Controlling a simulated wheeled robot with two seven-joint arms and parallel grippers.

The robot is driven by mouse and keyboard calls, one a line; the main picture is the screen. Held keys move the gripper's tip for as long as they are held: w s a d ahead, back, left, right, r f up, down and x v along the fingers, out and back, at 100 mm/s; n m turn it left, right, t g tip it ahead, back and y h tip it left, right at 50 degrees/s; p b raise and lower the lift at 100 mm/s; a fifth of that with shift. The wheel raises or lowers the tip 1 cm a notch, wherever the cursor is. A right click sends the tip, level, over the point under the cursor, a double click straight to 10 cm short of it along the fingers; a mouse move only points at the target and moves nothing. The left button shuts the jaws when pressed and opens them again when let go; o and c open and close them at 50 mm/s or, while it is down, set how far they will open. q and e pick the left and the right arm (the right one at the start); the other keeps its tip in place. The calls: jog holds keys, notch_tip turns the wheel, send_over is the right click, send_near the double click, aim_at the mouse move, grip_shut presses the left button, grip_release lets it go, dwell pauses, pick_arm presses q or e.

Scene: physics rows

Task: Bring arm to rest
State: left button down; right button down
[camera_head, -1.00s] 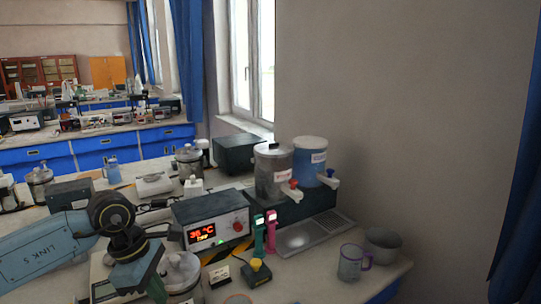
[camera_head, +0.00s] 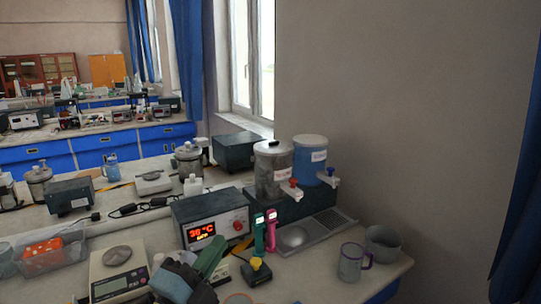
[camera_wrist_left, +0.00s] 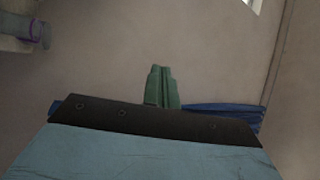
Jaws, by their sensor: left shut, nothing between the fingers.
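My left gripper (camera_head: 213,256) is low in the head view, at the front of the bench, with its green fingers pointing up and to the right. In the left wrist view its green fingers (camera_wrist_left: 161,86) are together with nothing between them, against a plain wall. In the head view it is in front of the heater box with the red display (camera_head: 205,232) and right of the balance (camera_head: 118,276). Whether it touches anything cannot be told. My right gripper does not show.
Two dispensers, one grey (camera_head: 272,172) and one blue (camera_head: 309,162), stand on a dark base. Pink (camera_head: 271,230) and green (camera_head: 258,233) handheld devices, a yellow-topped bottle (camera_head: 256,271), a purple-handled mug (camera_head: 352,263) and a bowl (camera_head: 383,242) crowd the bench. A tray (camera_head: 48,251) holds orange items.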

pick_arm(q)
jog(key=s+a+f+n+g+y, duration=0.45)
jog(key=f+n, duration=0.25)
jog(key=f, duration=0.2)
jog(key=s+a+f+n+g+y, duration=0.3)
jog(key=a+f+n+y, duration=0.25)
jog(key=f+n, duration=0.2)
jog(key=s+a+f+n+g, duration=0.2)
jog(key=s+f+n+g, duration=0.5)
jog(key=s, duration=1)
notch_tip(320, 180, down, 30)
jog(key=s+f+m+g+b, duration=0.1)
jog(key=s+m+g+b, duration=0.1)
jog(key=m+g+b, duration=0.1)
jog(key=s+a+f+b, duration=0.1)
jog(key=s+a+f, duration=0.2)
jog(key=s+f, duration=1.3)
jog(key=shift+s+f+g+h+b, duration=0.15)
jog(key=shift+g+h+b, duration=0.2)
jog(key=shift+g, duration=0.1)
jog(key=shift+a, duration=0.1)
